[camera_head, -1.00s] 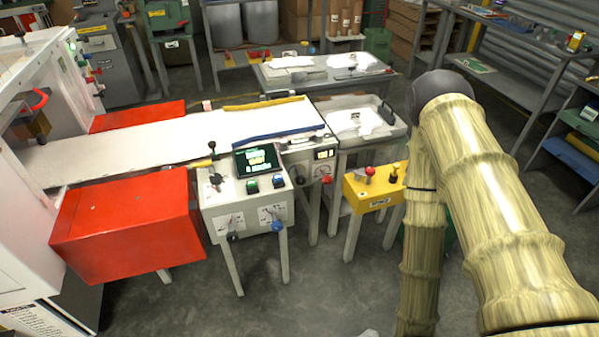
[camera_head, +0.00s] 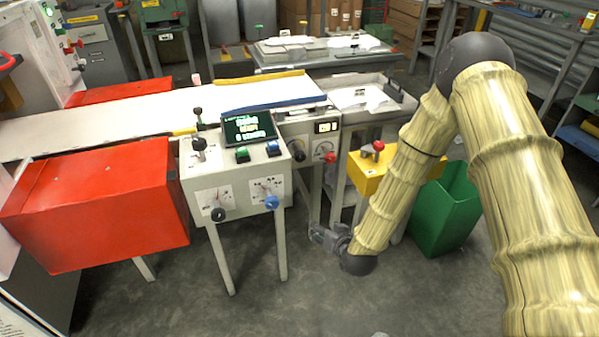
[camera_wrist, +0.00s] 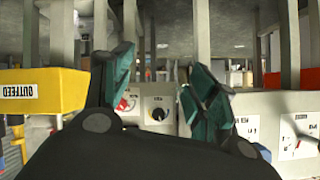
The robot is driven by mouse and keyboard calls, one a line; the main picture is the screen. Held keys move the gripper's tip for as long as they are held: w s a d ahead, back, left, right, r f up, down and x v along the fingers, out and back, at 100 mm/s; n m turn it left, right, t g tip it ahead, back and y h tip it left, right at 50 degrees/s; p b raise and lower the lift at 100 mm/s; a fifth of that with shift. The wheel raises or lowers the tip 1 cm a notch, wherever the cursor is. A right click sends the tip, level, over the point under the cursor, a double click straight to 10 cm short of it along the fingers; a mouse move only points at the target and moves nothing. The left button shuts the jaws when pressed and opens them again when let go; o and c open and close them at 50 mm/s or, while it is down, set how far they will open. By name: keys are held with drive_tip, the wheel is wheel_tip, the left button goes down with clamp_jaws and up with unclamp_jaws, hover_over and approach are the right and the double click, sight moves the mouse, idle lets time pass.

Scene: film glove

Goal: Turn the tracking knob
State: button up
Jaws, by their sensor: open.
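The grey-white control console (camera_head: 236,188) stands left of centre in the head view. Its front carries a black knob (camera_head: 218,214) and a blue knob (camera_head: 271,202) beside printed scales. The box to its right has another black knob (camera_head: 299,155) and a red knob (camera_head: 330,157). I cannot read which is the tracking knob. My gripper (camera_head: 322,238) is low, right of the console legs, apart from all the knobs. In the upside-down wrist view its fingers (camera_wrist: 160,90) are spread and empty, with the box's black knob (camera_wrist: 158,114) visible between them, farther off.
A yellow outfeed box (camera_head: 370,175) stands right of the console, partly behind my arm. A green bin (camera_head: 443,210) is to the right. A red cover (camera_head: 100,205) lies left. Console legs stand near my gripper. The floor in front (camera_head: 330,300) is clear.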

drive_tip(key=w+a+r+t+y+b, duration=0.1)
drive_tip(key=w+a+r+t+b, duration=0.2)
drive_tip(key=w+b, duration=0.5)
drive_tip(key=t+b, duration=0.2)
drive_tip(key=t, duration=0.1)
approach(301, 159)
drive_tip(key=shift+y, duration=0.4)
drive_tip(key=b+x, duration=0.1)
drive_tip(key=x, duration=1)
drive_tip(key=shift+w+d+f, duration=0.1)
drive_tip(key=shift+w+d, duration=0.05)
drive_tip(key=shift+w, duration=0.05)
drive_tip(key=c, duration=1)
